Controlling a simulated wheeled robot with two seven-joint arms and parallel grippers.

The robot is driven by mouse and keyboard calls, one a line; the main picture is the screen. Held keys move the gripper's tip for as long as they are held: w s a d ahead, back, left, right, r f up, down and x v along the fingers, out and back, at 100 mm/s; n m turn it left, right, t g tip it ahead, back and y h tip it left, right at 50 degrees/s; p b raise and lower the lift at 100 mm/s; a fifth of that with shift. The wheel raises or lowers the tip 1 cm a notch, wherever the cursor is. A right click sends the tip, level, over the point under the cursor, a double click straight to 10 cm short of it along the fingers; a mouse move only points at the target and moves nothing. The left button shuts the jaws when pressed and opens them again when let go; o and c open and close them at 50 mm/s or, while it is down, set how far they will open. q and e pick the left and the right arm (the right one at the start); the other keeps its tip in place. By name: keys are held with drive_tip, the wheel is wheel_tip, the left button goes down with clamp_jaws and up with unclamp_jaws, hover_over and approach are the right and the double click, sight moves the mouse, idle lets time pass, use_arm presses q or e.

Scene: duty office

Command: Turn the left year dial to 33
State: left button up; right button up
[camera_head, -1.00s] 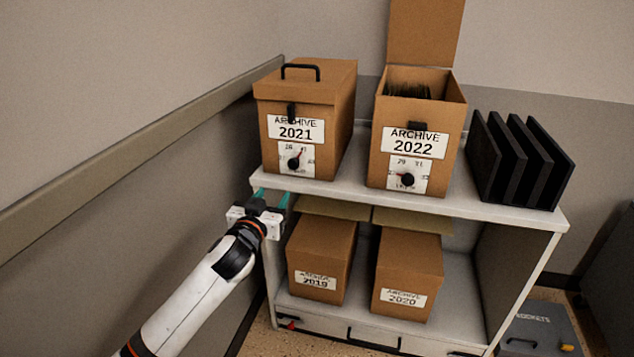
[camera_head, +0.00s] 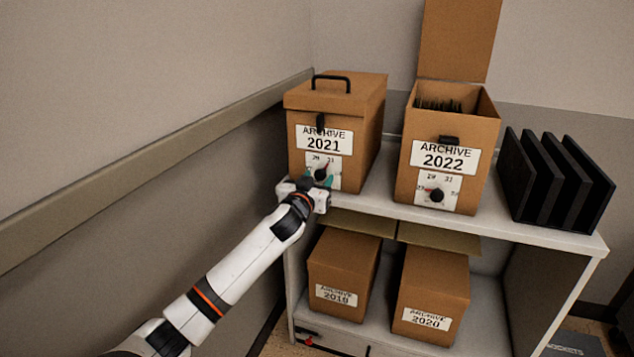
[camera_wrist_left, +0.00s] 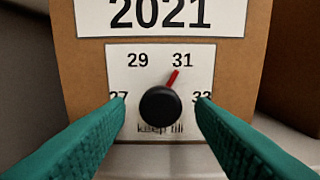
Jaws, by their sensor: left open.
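The left year dial (camera_wrist_left: 160,104) is a round black knob with a red pointer on a white plate, on the front of the closed box labelled ARCHIVE 2021 (camera_head: 362,140). In the left wrist view the pointer points up and slightly right, near 31. The numbers 27, 29, 31 and 33 show, with 27 and 33 partly covered by my fingertips. My left gripper (camera_head: 318,181) is open, with one teal finger on each side of the knob. I cannot tell whether the fingers touch it. My right gripper is not in view.
The open ARCHIVE 2022 box (camera_head: 405,180) with its own dial (camera_head: 436,195) stands to the right on the shelf unit (camera_head: 590,241). Black upright dividers (camera_head: 550,180) are further right. Boxes 2019 (camera_head: 343,268) and 2020 (camera_head: 430,292) sit below. A wall rail (camera_head: 150,165) runs along the left.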

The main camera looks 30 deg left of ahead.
use_arm(q)
drive_tip(key=c, duration=1)
drive_tip(key=shift+o, duration=0.2)
drive_tip(key=shift+r+m+p, duration=0.15)
drive_tip(key=shift+m+p, duration=1)
drive_tip(key=shift+m, duration=0.05)
drive_tip(key=shift+m+p, duration=0.35)
drive_tip(key=shift+m, duration=0.15)
drive_tip(key=m+p, duration=0.1)
drive_tip(key=m, duration=0.1)
drive_tip(key=shift+m+p, duration=0.4)
drive_tip(key=m+p, duration=0.2)
drive_tip(key=m, duration=0.2)
drive_tip(key=shift+m+p, duration=0.3)
drive_tip(key=shift+m, duration=0.7)
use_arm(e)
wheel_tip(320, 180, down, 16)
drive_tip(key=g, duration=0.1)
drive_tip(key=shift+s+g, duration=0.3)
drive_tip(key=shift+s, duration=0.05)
